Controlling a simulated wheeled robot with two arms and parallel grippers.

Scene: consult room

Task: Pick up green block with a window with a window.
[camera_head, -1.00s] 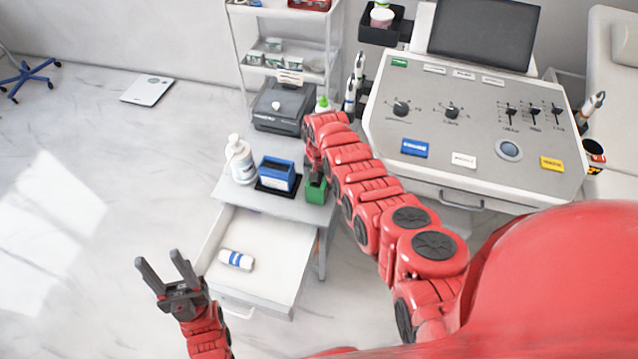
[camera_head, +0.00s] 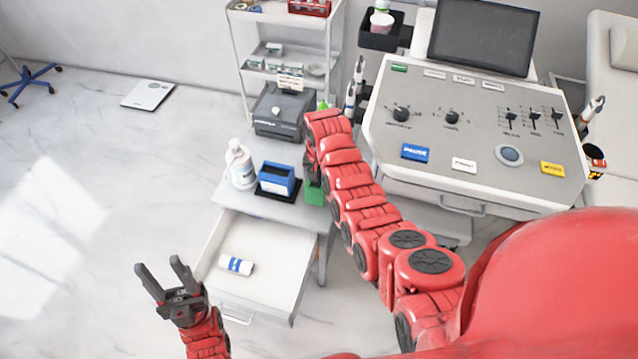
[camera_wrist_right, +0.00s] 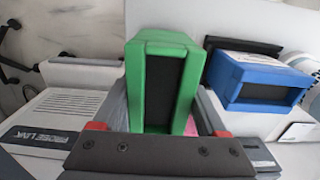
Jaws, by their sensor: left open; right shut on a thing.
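The green block (camera_head: 315,194) with a dark window stands at the right front of the grey cart top (camera_head: 262,207). My right gripper (camera_head: 312,172) reaches down to it and is shut on it; the arm hides part of the block. In the right wrist view the green block (camera_wrist_right: 138,85) is upright between the fingers of my right gripper (camera_wrist_right: 160,122), its dark window facing the camera. I cannot tell whether it is clear of the cart top.
A blue block (camera_head: 277,180) sits on a black base left of the green block, beside a white pump bottle (camera_head: 240,165). A dark device (camera_head: 283,110) stands behind. The open drawer (camera_head: 262,292) holds a small white-and-blue bottle (camera_head: 236,265). A control console (camera_head: 465,140) stands right.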

